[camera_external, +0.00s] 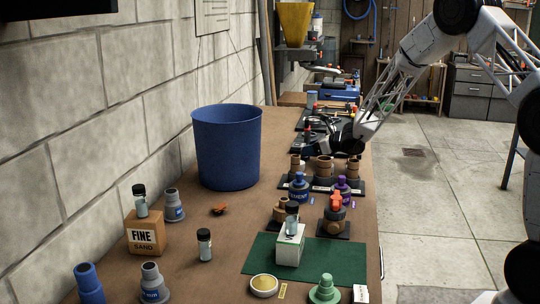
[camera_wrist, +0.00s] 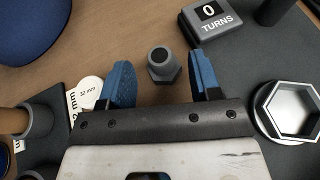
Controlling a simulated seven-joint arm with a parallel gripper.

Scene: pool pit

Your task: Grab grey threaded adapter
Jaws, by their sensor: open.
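A small grey adapter (camera_wrist: 162,66) with a hexagonal base and a dark round top opening shows in the wrist view, at the edge between the brown table and a dark mat. My gripper (camera_wrist: 161,78) is open, with its blue fingertips to the left and right of the adapter. I see gaps on both sides, and nothing is held. In the external view my gripper (camera_external: 341,138) is over the far part of the table, and I cannot make out this adapter there. Other grey fittings (camera_external: 173,206) stand in the left foreground.
A grey box reading "0 TURNS" (camera_wrist: 214,19) sits just beyond the right finger. A silver hexagonal socket (camera_wrist: 264,101) lies to the right. A tall blue bin (camera_external: 226,150) stands left of my gripper.

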